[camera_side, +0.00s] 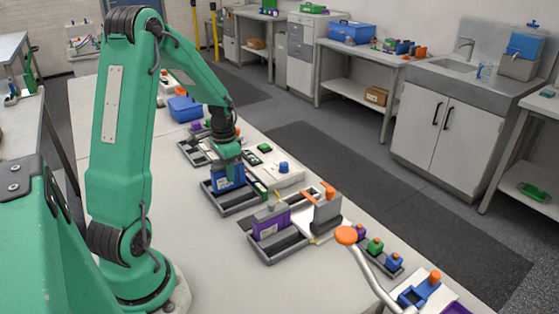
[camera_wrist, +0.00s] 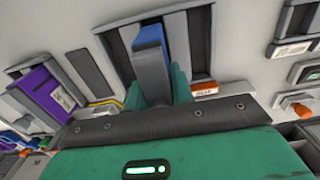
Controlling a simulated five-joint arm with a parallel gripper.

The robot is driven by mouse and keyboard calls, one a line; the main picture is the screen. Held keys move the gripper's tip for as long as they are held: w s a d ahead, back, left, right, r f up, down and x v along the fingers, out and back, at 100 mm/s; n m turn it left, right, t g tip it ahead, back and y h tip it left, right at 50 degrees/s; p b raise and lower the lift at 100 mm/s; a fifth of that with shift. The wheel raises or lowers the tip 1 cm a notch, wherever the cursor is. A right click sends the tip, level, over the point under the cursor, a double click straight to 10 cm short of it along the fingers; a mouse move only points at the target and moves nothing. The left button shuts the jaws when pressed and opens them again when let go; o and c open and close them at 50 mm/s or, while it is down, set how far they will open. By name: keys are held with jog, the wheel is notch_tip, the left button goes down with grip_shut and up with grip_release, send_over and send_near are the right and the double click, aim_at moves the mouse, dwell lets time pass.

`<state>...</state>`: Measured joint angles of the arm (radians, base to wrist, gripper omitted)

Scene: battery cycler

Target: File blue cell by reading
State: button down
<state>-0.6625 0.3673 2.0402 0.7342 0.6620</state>
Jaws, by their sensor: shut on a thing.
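The blue cell (camera_side: 227,179) is upright at a dark grey tray (camera_side: 236,206) in the middle of the bench. My gripper (camera_side: 228,163) is above the cell, pointing down, and is shut on its top. In the wrist view, the blue cell (camera_wrist: 149,37) shows beyond the green fingers (camera_wrist: 157,88), over the slotted tray (camera_wrist: 104,40). I cannot tell whether the cell's bottom touches the tray. A purple cell (camera_side: 270,223) with a white label stands in another dark tray (camera_side: 279,252), nearer the camera. No reading is legible.
A white unit with a blue knob (camera_side: 284,167) stands right of the blue cell. An orange lever (camera_side: 328,189) and grey block (camera_side: 327,210) are behind the purple cell. An orange-knobbed handle (camera_side: 346,235) and a small rack of coloured pieces (camera_side: 375,246) are further right.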

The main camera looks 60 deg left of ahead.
jog(key=shift+f, duration=1.15)
jog(key=shift+f, duration=0.25)
jog(key=c, duration=1.1)
grip_release()
jog(key=shift+r, duration=0.1)
jog(key=shift+r, duration=3.8)
